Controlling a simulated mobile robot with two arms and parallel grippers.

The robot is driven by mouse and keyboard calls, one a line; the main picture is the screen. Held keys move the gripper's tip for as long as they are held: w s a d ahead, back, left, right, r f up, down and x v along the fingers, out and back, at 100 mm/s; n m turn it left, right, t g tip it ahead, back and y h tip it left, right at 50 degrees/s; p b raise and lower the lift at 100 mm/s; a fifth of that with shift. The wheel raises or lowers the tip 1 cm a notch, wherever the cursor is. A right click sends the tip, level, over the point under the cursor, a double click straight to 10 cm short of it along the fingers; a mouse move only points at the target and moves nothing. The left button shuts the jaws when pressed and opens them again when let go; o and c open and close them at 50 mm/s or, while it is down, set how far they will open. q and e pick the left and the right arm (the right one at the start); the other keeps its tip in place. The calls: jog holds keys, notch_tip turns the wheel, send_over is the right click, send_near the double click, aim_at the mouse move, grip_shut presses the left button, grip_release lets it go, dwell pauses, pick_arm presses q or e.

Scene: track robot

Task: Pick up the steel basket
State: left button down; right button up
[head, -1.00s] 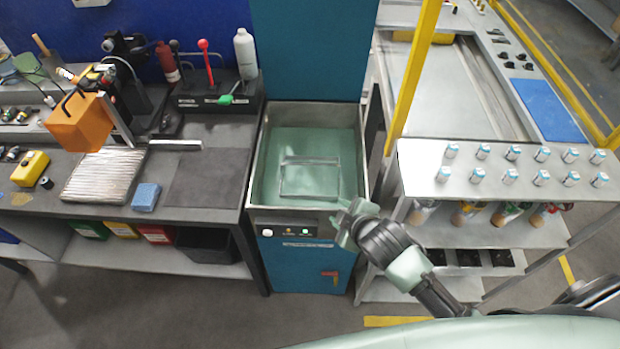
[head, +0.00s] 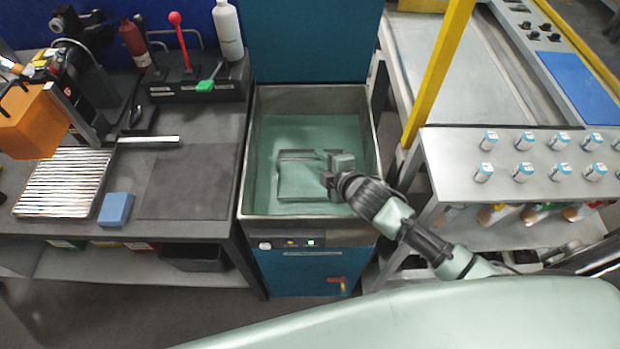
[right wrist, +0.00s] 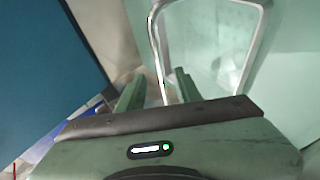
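The steel basket (head: 298,178) sits in the tank (head: 252,160) of greenish liquid, its rectangular rim showing. In the right wrist view, its bent metal bar (right wrist: 157,48) runs down between my fingers. My right gripper (head: 325,172) is over the right side of the basket in the head view. In the right wrist view, the right gripper (right wrist: 158,92) is open, with a finger on each side of the bar and gaps visible. The lower part of the basket is blurred by the liquid. My left gripper is in neither view.
The tank's raised metal walls surround the basket, with a teal panel (head: 315,40) behind. A workbench with a blue block (head: 115,209) stands left. A yellow post (head: 437,70) and a shelf (head: 450,170) with several small blue-topped containers stand close on the right.

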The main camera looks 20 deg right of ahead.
aim_at(313, 159)
jog(key=shift+p+x, duration=0.35)
jog(key=shift+x, duration=1.1)
jog(key=x, duration=0.4)
jog(key=shift+w+a+f, duration=0.1)
jog(key=shift+w+a, duration=0.1)
jog(key=shift+a, duration=0.1)
jog(key=shift+s, duration=0.1)
jog(key=c, duration=0.7)
grip_shut()
jog(key=shift+f, duration=0.1)
